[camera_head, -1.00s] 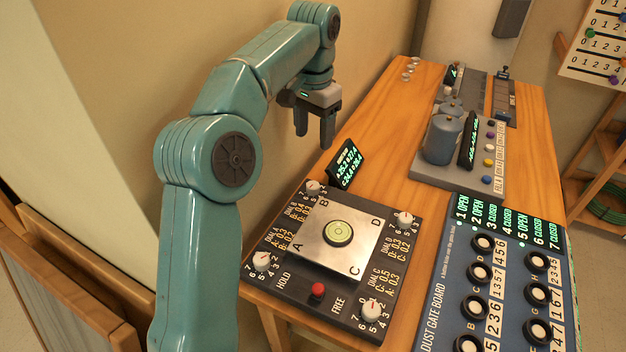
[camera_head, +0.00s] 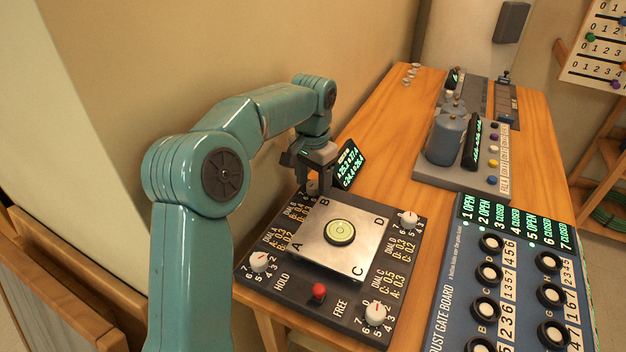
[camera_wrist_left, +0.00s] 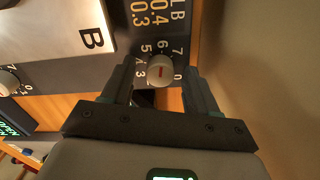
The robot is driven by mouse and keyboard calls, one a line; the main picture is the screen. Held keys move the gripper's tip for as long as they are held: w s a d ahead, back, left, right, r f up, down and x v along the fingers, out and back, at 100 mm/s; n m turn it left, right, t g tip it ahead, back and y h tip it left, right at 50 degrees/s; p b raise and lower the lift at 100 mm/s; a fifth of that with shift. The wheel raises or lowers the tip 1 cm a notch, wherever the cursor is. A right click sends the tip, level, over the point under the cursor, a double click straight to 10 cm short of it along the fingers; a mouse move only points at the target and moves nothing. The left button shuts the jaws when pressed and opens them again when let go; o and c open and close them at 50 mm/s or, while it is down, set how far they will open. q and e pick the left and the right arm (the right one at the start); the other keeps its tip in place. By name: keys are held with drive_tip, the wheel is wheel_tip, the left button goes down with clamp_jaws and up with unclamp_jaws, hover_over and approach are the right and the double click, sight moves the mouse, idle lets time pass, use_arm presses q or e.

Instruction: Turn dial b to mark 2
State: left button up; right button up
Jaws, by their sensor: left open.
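Dial B is a white round knob with a red mark; in the left wrist view, dial B (camera_wrist_left: 161,70) sits between my finger tips, with printed numbers around it, some hidden. I cannot tell surely which number the mark points to. In the head view it is mostly hidden behind my fingers, at the far left corner of the dark dial board (camera_head: 330,296). My left gripper (camera_head: 312,181) is open, pointing down over the dial with one finger on each side; I cannot tell whether they touch it. My right gripper is not in view.
A small green readout (camera_head: 350,164) stands close behind my gripper. The dust gate board (camera_head: 465,265) lies to the right.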

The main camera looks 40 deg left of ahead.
use_arm(q)
drive_tip(key=c, duration=1)
drive_tip(key=shift+c, duration=0.2)
